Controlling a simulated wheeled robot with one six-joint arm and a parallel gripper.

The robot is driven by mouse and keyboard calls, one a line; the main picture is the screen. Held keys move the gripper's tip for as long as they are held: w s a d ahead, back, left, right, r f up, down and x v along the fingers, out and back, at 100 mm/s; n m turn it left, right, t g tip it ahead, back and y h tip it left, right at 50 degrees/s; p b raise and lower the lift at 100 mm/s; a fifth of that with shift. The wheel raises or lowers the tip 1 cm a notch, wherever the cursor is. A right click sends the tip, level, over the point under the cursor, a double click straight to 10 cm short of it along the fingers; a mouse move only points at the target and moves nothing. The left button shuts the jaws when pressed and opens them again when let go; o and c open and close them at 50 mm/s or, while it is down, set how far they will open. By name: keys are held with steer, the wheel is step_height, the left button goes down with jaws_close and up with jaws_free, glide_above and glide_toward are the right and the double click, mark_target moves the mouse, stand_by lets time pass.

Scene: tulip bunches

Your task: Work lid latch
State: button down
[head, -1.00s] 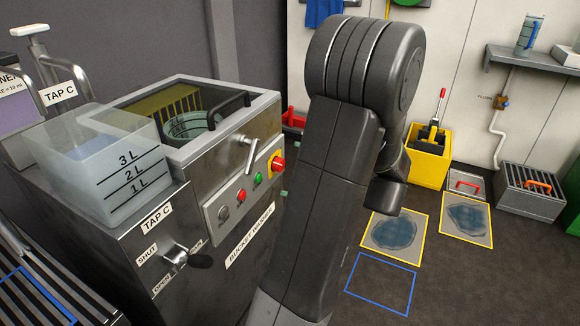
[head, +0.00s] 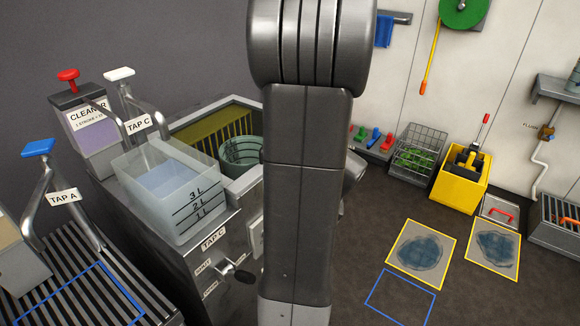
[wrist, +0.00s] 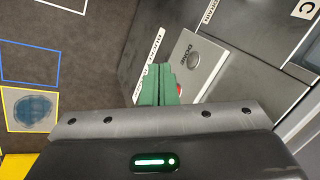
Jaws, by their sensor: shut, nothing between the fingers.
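My arm hides the lid latch area and most of the control panel there, so I cannot tell the latch's position. The wrist view shows the washer's grey control panel (wrist: 203,58), marked DONE. My gripper (wrist: 160,70) has green fingers, shut together and empty, in front of the panel's edge. A bit of red shows beside the fingers. I cannot tell whether they touch the washer.
Tap A (head: 60,190) and the cleaner dispenser (head: 88,125) stand further left. A yellow mop bucket (head: 458,186) is at the right; open floor lies in front.

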steer(key=w+a+r+n+t+h+p, duration=0.2)
steer(key=w+a+r+n+p, duration=0.15)
steer(key=r+n, duration=0.25)
steer(key=w+a+r+n+t+h+p, duration=0.1)
steer(key=w+a+r+n+t+p, duration=0.1)
steer(key=r+n+p, duration=0.4)
steer(key=shift+m, duration=0.3)
steer(key=shift+w+d+f+b, duration=0.25)
steer(key=shift+w+f+b, duration=0.4)
steer(key=shift+w+f, duration=0.85)
steer(key=shift+w+d+f+b, duration=0.25)
steer(key=shift+w+f+b, duration=0.5)
steer(key=shift+f, duration=1.2)
steer(key=shift+w+d+f+b, duration=0.25)
steer(key=shift+w+f+b, duration=0.3)
steer(key=shift+w+f, duration=1)
steer(key=shift+s+d+f+h+b, duration=0.1)
steer(key=shift+s+f+h+b, duration=0.3)
steer(key=shift+b, duration=0.5)
steer(key=shift+w+f+t+b, duration=0.1)
steer(key=shift+w+t+b, duration=0.05)
steer(key=shift+t+b, duration=0.2)
steer(key=shift+b, duration=0.45)
